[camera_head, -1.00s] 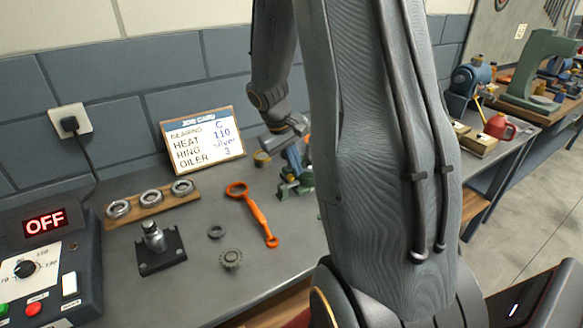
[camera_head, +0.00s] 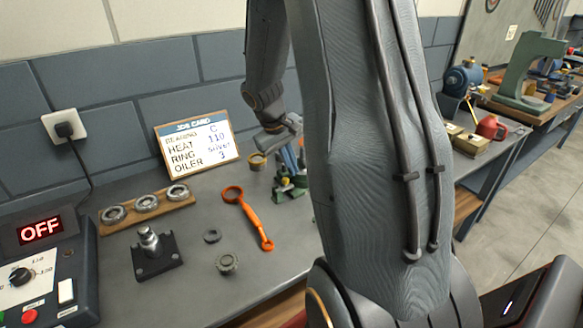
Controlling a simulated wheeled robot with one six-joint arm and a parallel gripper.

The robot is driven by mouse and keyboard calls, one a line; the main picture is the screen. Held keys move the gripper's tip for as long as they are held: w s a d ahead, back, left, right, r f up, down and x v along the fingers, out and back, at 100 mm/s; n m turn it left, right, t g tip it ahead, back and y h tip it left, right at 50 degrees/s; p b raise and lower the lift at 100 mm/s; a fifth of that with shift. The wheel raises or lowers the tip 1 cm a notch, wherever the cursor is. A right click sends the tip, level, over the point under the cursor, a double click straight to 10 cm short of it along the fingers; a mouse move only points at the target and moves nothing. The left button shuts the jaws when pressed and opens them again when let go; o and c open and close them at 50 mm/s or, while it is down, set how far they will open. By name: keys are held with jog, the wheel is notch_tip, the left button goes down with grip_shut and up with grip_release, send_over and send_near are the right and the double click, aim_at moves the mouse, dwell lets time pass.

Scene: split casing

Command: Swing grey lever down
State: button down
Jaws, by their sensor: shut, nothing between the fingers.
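My arm fills the middle of the view, and its end part with my gripper (camera_head: 283,132) is above the back of the bench, right of the job card. The fingers are mostly hidden or too small to make out; the gripper is shut, with nothing seen held. A small green device (camera_head: 288,188) with a bluish upright part stands just below it, partly covered by my arm. I cannot make out a grey lever; it may be hidden behind my arm. I cannot tell whether the gripper touches the device.
On the grey bench (camera_head: 190,275) lie an orange wrench (camera_head: 249,217), a ring (camera_head: 212,236), a gear (camera_head: 227,263), a black block with a metal post (camera_head: 154,254) and a wooden rack of bearings (camera_head: 147,206). A control box (camera_head: 45,270) reading OFF and a job card (camera_head: 197,144) stand left.

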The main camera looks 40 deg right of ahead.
jog(key=d+r, duration=0.1)
jog(key=d, duration=0.1)
jog(key=d+r+b, duration=0.1)
jog(key=d+r, duration=0.1)
jog(key=d, duration=0.1)
jog(key=d+r, duration=0.1)
jog(key=d, duration=0.2)
jog(key=shift+s+d+r, duration=0.15)
jog(key=shift+s+r, duration=0.15)
jog(key=shift+r, duration=0.1)
jog(key=shift+s+d+r+b, duration=0.1)
jog(key=shift+d+r+b, duration=0.2)
jog(key=shift+d, duration=0.4)
jog(key=shift+a, duration=0.15)
jog(key=s+a+f+y, duration=0.1)
jog(key=s+a, duration=0.2)
jog(key=a, duration=0.8)
jog(key=s+a+f+t+y, duration=0.1)
jog(key=s+a, duration=0.3)
jog(key=a, duration=0.7)
jog(key=s+a+f+n+y, duration=0.1)
jog(key=s+a, duration=0.2)
jog(key=a, duration=0.8)
jog(key=shift+s+f+t+y, duration=0.3)
jog(key=shift+s+f+t, duration=0.1)
